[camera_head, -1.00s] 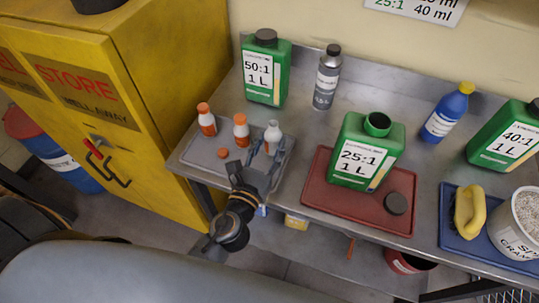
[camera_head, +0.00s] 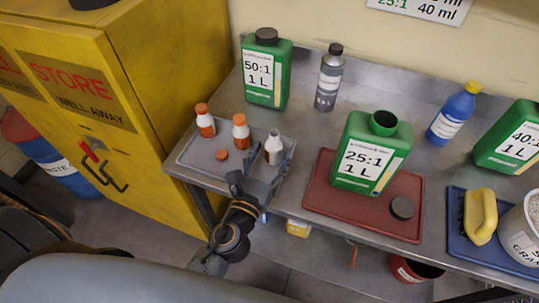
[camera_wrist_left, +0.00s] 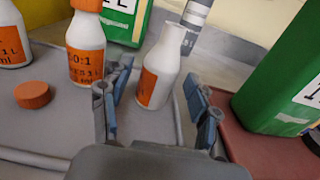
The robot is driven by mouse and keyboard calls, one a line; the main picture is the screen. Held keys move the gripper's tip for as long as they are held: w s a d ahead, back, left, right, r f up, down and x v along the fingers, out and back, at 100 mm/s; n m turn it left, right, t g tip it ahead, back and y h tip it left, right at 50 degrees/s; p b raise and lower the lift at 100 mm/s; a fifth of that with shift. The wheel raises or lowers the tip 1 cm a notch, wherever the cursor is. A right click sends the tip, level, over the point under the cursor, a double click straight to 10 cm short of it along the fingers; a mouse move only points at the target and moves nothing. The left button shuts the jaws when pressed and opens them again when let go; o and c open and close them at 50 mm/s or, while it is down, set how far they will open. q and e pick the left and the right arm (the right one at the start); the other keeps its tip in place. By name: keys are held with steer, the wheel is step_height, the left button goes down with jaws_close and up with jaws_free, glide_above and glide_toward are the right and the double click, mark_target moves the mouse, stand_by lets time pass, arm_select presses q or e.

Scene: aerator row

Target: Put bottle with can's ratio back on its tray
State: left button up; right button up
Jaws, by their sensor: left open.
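An uncapped white bottle (camera_head: 274,149) with an orange label stands upright at the right side of the grey tray (camera_head: 192,159). In the left wrist view the bottle (camera_wrist_left: 157,70) shows between and just beyond my left gripper's fingertips, its ratio unreadable. My left gripper (camera_head: 262,172) is open at the tray's front right, a finger on each side of the bottle (camera_wrist_left: 155,88). Two orange-capped bottles (camera_head: 205,124) (camera_head: 241,135) and a loose orange cap (camera_head: 221,154) are on the tray. The open green 25:1 can (camera_head: 352,180) stands on the red tray (camera_head: 318,192). My right gripper is out of view.
A black cap (camera_head: 402,207) lies on the red tray. A green 50:1 can (camera_head: 282,85) and a grey bottle (camera_head: 328,82) stand behind. A blue bottle (camera_head: 452,115) and a 40:1 can (camera_head: 512,140) are right. A yellow cabinet (camera_head: 150,110) borders the bench's left.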

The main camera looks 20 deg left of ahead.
arm_select(q)
steer(key=shift+r, duration=0.2)
steer(key=shift+s+f, duration=0.2)
steer(key=shift+s, duration=0.05)
steer(key=s+b, duration=0.5)
steer(key=s, duration=0.6)
steer(key=shift+s+a+r+b, duration=0.2)
steer(key=shift+s+r+b, duration=0.05)
steer(key=shift+b, duration=0.05)
